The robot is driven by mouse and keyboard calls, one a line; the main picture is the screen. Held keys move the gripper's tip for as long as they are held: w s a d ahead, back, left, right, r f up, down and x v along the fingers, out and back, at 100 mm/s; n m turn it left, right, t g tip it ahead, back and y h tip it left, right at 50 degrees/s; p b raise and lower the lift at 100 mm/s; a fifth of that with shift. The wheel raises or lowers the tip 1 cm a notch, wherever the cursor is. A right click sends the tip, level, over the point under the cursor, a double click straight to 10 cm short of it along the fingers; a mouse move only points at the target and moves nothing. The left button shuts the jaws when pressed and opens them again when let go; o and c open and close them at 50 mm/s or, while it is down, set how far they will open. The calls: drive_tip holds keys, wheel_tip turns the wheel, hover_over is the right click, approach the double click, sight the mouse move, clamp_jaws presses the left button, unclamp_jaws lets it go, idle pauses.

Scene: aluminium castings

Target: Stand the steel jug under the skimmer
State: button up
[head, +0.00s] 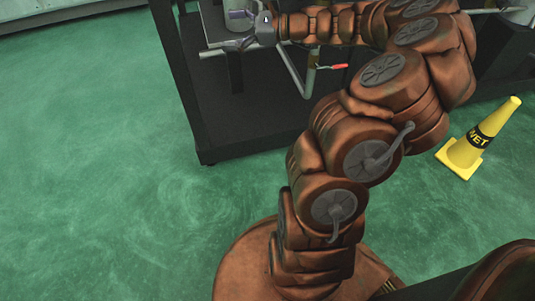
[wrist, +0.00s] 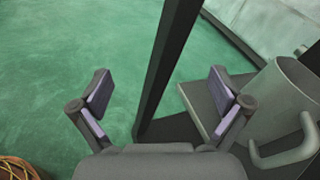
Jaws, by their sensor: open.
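A grey metal vessel with a looped side handle, which looks like the steel jug (wrist: 283,95), stands at the right of the wrist view, cut by the edge. My gripper (wrist: 160,80) is open, with its fingers spread and nothing between them. The vessel is to the right of the right finger, outside the jaws. In the head view my gripper (head: 238,32) is at the top, over a dark framed stand (head: 255,112). The jug cannot be told clearly there. A pipe with a red-handled valve (head: 332,66) is on the stand; I cannot tell whether it belongs to the skimmer.
A dark upright post (wrist: 170,60) crosses the wrist view beyond the fingers. A plate (wrist: 200,110) lies behind the right finger. A yellow wet-floor cone (head: 480,138) stands at the right. The green floor (head: 90,170) is clear at left.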

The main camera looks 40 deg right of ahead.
drive_tip(key=s+a+f+n+g, duration=0.1)
drive_tip(key=s+a+n+g, duration=0.35)
drive_tip(key=a, duration=0.45)
drive_tip(key=s+a+n+g, duration=0.3)
drive_tip(key=a+n, duration=0.2)
drive_tip(key=a, duration=0.5)
drive_tip(key=s+a+f+n+g+h, duration=0.1)
drive_tip(key=s+a+f+n+g, duration=0.15)
drive_tip(key=s, duration=0.35)
drive_tip(key=s+a+f+n+g+h, duration=0.1)
drive_tip(key=s+a+f+n+g, duration=0.1)
drive_tip(key=s+a+n+g, duration=0.3)
drive_tip(key=s+d+f+n+h, duration=0.2)
drive_tip(key=s+d+n+h, duration=0.1)
drive_tip(key=s, duration=0.6)
drive_tip(key=s+d+f+n+h, duration=0.3)
drive_tip(key=s+d+h, duration=0.3)
drive_tip(key=s, duration=0.4)
drive_tip(key=shift+f+n+g, duration=0.3)
drive_tip(key=shift+n+g, duration=0.1)
drive_tip(key=shift+n, duration=0.2)
drive_tip(key=shift+w+r, duration=0.1)
drive_tip(key=shift+r, duration=0.05)
